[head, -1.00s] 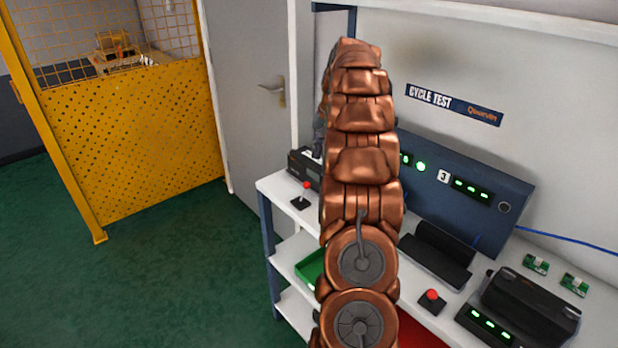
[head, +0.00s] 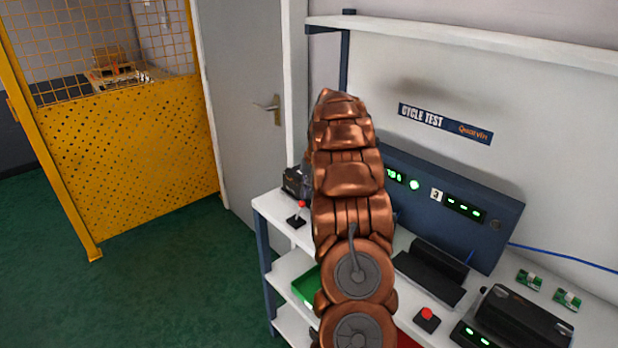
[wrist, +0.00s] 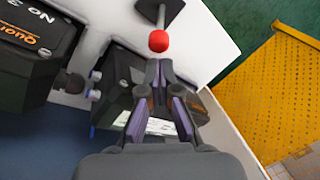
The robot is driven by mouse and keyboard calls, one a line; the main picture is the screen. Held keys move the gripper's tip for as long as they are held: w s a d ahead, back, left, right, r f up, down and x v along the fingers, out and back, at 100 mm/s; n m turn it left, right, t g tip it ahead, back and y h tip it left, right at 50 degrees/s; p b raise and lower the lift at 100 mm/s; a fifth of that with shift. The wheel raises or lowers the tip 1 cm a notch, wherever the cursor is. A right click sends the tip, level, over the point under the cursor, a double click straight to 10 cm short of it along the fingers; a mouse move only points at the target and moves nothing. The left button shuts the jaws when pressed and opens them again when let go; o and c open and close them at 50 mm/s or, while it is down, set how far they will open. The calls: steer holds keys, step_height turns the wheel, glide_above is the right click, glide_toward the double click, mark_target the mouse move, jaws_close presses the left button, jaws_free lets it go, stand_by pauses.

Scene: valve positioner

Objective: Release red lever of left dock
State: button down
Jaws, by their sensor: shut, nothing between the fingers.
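The red lever of the left dock has a red ball knob (head: 301,204) on a thin stem. It stands on a black base (head: 296,221) near the left end of the white bench. In the wrist view the red knob (wrist: 159,40) is just beyond the fingertips, with its base (wrist: 163,11) behind it. My gripper (wrist: 159,73) is shut and empty, pointing at the knob; whether it touches the knob I cannot tell. In the head view my copper arm hides the gripper. The dark left dock (head: 294,182) is partly hidden behind my arm; it also shows under the fingers (wrist: 118,73).
A blue panel (head: 482,233) with green lights stands at the bench's back. A black dock (head: 520,323) and a second red-topped control (head: 427,315) are at the right. A green bin (head: 306,287) sits on the shelf below. A yellow mesh fence (head: 140,150) and open green floor lie left.

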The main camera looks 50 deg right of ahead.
steer(key=shift+x, duration=1)
steer(key=shift+a+r+h+b, duration=0.2)
steer(key=shift+a+h+b, duration=0.35)
steer(key=shift+h+b, duration=0.25)
steer(key=shift+w+a+r+h+b, duration=0.1)
steer(key=shift+a+h+b, duration=0.15)
steer(key=shift+h+b, duration=0.2)
steer(key=a+h+b, duration=0.1)
steer(key=h+b, duration=0.1)
steer(key=a+h+b, duration=0.2)
steer(key=b, duration=0.1)
steer(key=shift+w+r+n+g, duration=0.1)
steer(key=shift+r+n+g, duration=0.05)
steer(key=shift+n+g, duration=0.2)
steer(key=shift+d+r, duration=0.1)
steer(key=shift+r, duration=0.3)
steer(key=shift+r, duration=0.1)
steer(key=shift+r+p, duration=0.3)
steer(key=shift+r, duration=0.3)
steer(key=s+a+r, duration=0.1)
steer(key=a+r, duration=0.5)
steer(key=a, duration=0.1)
steer(key=shift+s+a+r+b, duration=0.2)
steer(key=shift+s+a+b, duration=0.1)
steer(key=shift+b, duration=0.1)
